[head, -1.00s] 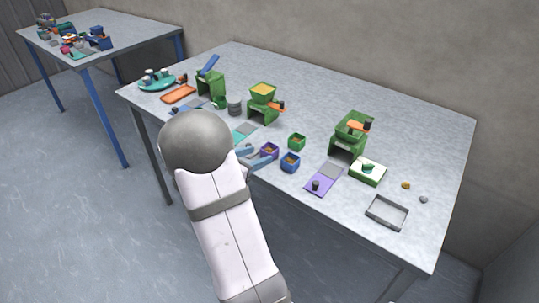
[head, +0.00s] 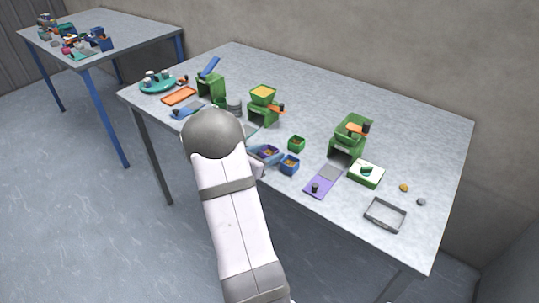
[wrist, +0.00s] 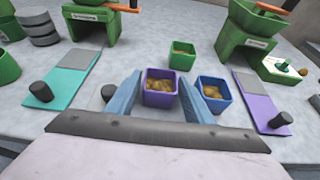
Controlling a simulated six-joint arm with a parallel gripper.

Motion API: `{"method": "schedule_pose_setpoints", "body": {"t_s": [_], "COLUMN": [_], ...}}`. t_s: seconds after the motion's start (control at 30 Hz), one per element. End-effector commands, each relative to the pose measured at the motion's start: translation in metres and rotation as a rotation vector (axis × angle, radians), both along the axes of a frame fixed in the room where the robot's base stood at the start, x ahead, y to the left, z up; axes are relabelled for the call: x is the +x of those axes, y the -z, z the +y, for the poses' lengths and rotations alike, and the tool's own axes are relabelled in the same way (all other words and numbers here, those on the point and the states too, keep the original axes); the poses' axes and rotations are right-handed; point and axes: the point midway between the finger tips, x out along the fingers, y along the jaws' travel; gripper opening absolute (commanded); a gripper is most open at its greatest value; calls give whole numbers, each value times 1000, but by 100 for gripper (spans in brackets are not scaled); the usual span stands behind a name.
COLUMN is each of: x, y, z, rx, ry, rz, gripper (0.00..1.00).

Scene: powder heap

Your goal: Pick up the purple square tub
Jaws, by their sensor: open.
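The purple square tub (wrist: 160,96) holds brown powder and stands upright on the table. In the wrist view it sits between the two blue fingers of my open gripper (wrist: 160,97). The left finger stands a little apart from the tub, and the right finger is close to its right wall; I cannot tell whether it touches. In the head view the tub (head: 268,152) shows between the fingers of my gripper (head: 266,156), partly hidden by them.
A blue tub (wrist: 214,95) with powder stands just right of the right finger. A green tub (wrist: 182,56) stands behind. A purple mat (wrist: 257,100) lies to the right and a teal mat (wrist: 68,82) to the left. Green dispensers (head: 349,138) stand farther back.

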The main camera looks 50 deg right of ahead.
Motion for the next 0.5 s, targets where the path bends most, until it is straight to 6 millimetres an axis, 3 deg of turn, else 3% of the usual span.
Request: {"method": "schedule_pose_setpoints", "body": {"t_s": [0.1, 0.23, 0.5], "x": [0, 0, 0], "y": [0, 0, -1], "z": [0, 0, 0], "rx": [0, 0, -1], "ry": [0, 0, 0], "rz": [0, 0, -1], "gripper": [47, 16, 14]}}
